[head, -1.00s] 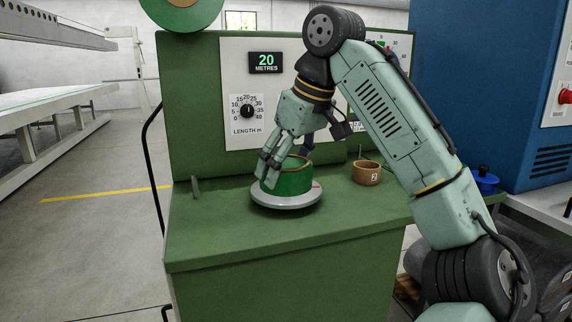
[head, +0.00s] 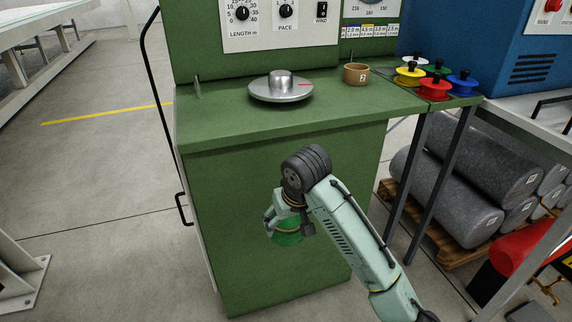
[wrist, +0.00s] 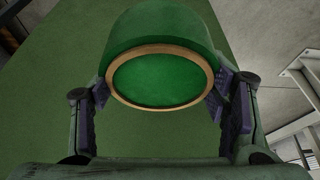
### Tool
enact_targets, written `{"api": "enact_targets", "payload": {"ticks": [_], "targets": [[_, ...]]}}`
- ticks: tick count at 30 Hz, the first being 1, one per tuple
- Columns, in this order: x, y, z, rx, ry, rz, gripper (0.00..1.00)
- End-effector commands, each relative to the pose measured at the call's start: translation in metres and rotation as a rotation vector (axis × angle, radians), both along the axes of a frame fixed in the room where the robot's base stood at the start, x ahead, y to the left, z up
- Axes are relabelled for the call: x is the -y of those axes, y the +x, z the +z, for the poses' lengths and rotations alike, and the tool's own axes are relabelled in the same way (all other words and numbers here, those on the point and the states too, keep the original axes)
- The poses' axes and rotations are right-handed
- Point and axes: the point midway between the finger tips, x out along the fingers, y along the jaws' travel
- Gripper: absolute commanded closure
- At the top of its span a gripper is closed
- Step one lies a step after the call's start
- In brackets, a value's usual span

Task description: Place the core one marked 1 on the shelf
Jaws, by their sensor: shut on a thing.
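My gripper (head: 283,226) is shut on a green-wound core (head: 287,239) and holds it low in front of the green machine cabinet, clear of the benchtop. In the wrist view the core (wrist: 160,38) sits between both finger pads, its tan rim (wrist: 104,78) facing the camera. No number 1 shows on it in these frames. A tan core marked 2 (head: 356,75) stands on the machine's top. I cannot pick out for sure which surface is the shelf.
The round metal plate with a hub (head: 281,88) on the green machine (head: 230,125) is empty. A small stand holds red (head: 434,89), blue (head: 460,85) and other spools. Grey rolls (head: 470,180) lie on a pallet at the right. The floor at left (head: 110,180) is open.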

Motion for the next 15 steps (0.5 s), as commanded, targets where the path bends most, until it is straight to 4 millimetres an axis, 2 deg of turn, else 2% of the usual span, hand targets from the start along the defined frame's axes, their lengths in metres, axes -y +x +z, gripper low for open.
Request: {"api": "enact_targets", "payload": {"ticks": [1, 3, 9, 12, 15], "targets": [[-0.001, -0.004, -0.030, -0.011, 0.013, -0.035, 0.60], [0.000, -0.007, -0.066, -0.009, 0.018, -0.086, 0.60], [0.002, -0.016, -0.163, -0.012, 0.025, -0.221, 0.60], [0.002, -0.018, -0.193, -0.008, 0.021, -0.262, 0.60], [0.000, -0.020, -0.216, -0.002, 0.018, -0.290, 0.60]]}}
